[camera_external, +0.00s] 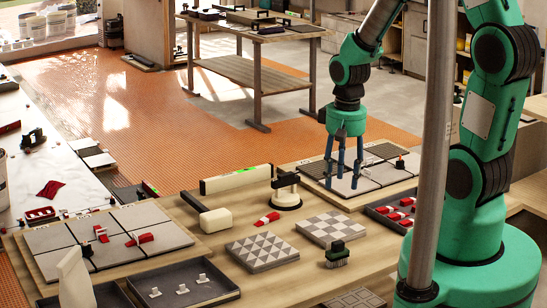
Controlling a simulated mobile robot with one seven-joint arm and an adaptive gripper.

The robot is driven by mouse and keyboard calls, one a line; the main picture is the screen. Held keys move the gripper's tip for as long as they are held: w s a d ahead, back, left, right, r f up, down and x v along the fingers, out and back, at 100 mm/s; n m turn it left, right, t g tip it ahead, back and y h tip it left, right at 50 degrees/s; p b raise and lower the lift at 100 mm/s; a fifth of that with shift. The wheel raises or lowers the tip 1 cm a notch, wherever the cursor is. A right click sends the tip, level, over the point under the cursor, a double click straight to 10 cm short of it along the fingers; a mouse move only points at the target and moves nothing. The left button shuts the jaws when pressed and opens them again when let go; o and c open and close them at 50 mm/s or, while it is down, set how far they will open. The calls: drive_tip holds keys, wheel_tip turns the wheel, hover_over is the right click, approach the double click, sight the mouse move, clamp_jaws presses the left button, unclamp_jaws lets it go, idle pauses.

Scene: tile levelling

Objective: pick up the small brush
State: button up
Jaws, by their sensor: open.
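A small brush (337,253) with a dark green top and bristles facing down stands on the wooden worktable, just right of the patterned tiles. My gripper (343,180) points down with its dark blue fingers spread apart and nothing seen between them. It is over the right-hand tile panel (320,178), farther back than the brush and apart from it. Whether the fingertips touch the panel, I cannot tell.
A white-headed mallet (215,221), a spirit level (237,178) and a suction cup (286,197) stand farther back. A steel post (433,150) rises at right.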

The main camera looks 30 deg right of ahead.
hover_over(338, 242)
drive_tip(key=shift+g, duration=0.3)
wheel_tip(338, 242, down, 5)
drive_tip(key=shift+r, duration=0.1)
drive_tip(key=shift+f+b, duration=0.55)
drive_tip(key=shift+f, duration=3.75)
drive_tip(key=shift+f, duration=0.1)
drive_tip(key=shift+d+f+b, duration=0.1)
drive_tip(key=shift+f+b, duration=0.45)
drive_tip(key=shift+f, duration=1.95)
clamp_jaws()
